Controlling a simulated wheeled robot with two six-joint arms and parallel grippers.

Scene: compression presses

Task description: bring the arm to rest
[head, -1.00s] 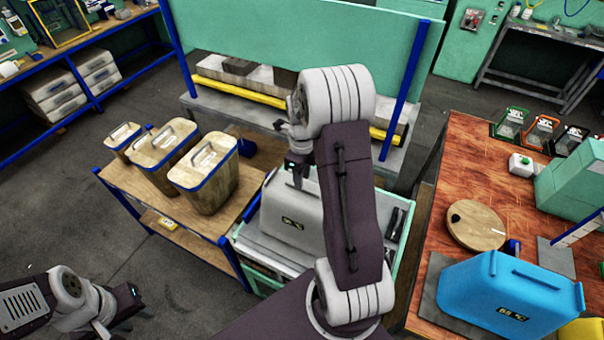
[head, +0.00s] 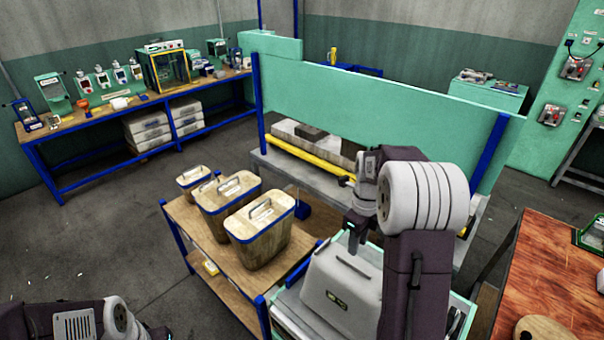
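My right arm rises at the lower right of the head view.
Three lidded bins (head: 258,240) with blue rims stand on a wooden cart (head: 182,222) left of the grey box. A green panel (head: 390,103) with blue posts stands behind. A reddish table (head: 560,275) is at the right. The floor at left is open.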

